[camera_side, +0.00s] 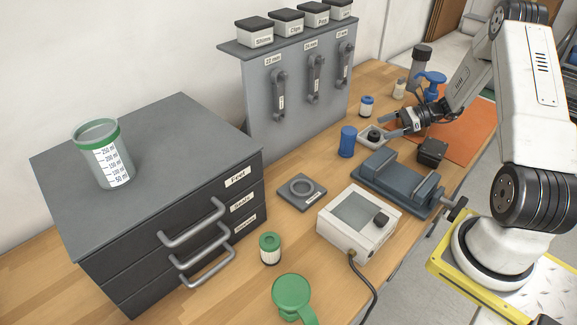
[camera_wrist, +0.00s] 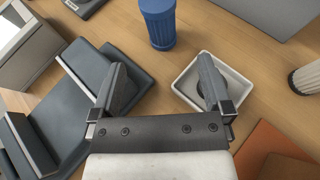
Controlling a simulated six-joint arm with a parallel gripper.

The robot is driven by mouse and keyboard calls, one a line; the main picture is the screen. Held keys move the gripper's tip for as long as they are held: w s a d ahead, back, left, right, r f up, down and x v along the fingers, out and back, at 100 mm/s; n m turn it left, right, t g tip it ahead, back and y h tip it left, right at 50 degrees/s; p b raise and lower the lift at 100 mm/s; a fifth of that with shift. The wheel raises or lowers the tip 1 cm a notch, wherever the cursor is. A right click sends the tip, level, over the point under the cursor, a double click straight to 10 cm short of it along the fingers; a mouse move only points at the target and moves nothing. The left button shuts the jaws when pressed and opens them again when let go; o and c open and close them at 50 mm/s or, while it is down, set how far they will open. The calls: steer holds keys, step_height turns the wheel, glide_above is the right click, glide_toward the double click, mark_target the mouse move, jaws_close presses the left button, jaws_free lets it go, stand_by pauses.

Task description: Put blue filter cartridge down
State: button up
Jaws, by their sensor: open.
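The blue filter cartridge (camera_side: 347,141) is a ribbed blue cylinder that stands upright on the wooden bench. It also shows at the top of the wrist view (camera_wrist: 160,24). My gripper (camera_side: 381,132) is to the right of it in the side view, apart from it. In the wrist view my gripper (camera_wrist: 162,72) has its two fingers spread, with bare wood between them and nothing held. The cartridge is beyond the fingertips there.
A white tray (camera_wrist: 238,92) with a dark round part sits under my right finger. A grey-blue vise (camera_side: 400,182) is close by, with a white instrument box (camera_side: 335,233) in front. A blue-topped cartridge (camera_side: 366,107) stands behind. An orange mat (camera_side: 462,140) lies right.

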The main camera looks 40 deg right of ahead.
steer(key=a+n+g, duration=0.1)
steer(key=a, duration=0.1)
steer(key=a+n+g, duration=0.2)
steer(key=a, duration=0.1)
steer(key=a+r+n+g, duration=0.1)
steer(key=a, duration=0.2)
steer(key=shift+w+a+r+n+g, duration=0.1)
steer(key=shift+w+a+n+g, duration=0.2)
steer(key=shift+n, duration=0.1)
steer(key=s+a+r+n+h, duration=0.2)
steer(key=a+n+h, duration=0.1)
steer(key=a+n, duration=0.3)
steer(key=s+a+r+n+g+h, duration=0.1)
steer(key=s+a+r+n+h, duration=0.1)
steer(key=a+n, duration=0.5)
steer(key=s+a+r+n+g+h, duration=0.1)
steer(key=s+a+n+h, duration=0.3)
steer(key=n, duration=0.5)
steer(key=a+r, duration=0.1)
steer(key=a, duration=0.1)
steer(key=shift+s+a, duration=0.15)
steer(key=shift+a, duration=0.25)
